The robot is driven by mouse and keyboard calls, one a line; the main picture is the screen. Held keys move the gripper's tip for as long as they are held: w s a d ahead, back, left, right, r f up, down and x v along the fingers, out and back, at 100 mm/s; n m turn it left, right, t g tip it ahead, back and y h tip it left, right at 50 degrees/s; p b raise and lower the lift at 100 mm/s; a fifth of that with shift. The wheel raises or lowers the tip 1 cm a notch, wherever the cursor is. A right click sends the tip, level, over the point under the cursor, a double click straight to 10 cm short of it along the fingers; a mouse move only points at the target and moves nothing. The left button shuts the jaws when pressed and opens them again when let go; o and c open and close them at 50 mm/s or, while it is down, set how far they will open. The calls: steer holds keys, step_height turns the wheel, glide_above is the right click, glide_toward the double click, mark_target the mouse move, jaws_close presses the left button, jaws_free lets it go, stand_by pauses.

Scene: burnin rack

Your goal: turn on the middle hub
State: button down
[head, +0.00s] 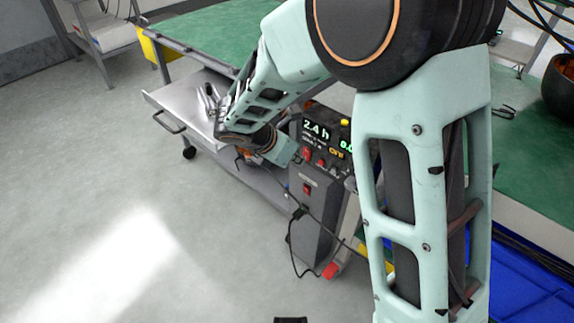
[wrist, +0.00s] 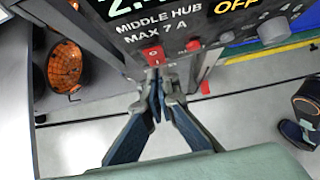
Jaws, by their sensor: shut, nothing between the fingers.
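The middle hub is a dark panel (wrist: 185,22) labelled "MIDDLE HUB MAX 7 A". In the head view the panel (head: 313,141) shows a green "2.4 h" display and a yellow "OFF". A red rocker switch (wrist: 153,54) marked O sits under the label. A smaller red button (wrist: 194,43) is to its right. My gripper (wrist: 159,80) is shut and empty, with its fingertips just below and in front of the red rocker. I cannot tell whether they touch it. In the head view my own arm partly covers the panel, and the fingertips are hard to make out.
A grey box (head: 311,215) with a red switch and a cable stands below the panel. A metal drawer (head: 178,103) with tools is pulled out at left. A round orange mesh part (wrist: 67,67) is left in the wrist view. The floor (head: 100,210) at left is clear.

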steer(key=shift+w+d, duration=0.2)
steer(key=shift+w, duration=0.1)
steer(key=shift+w+d+f, duration=0.2)
steer(key=shift+r, duration=0.1)
steer(key=shift+r+p, duration=0.9)
steer(key=shift+p, duration=0.1)
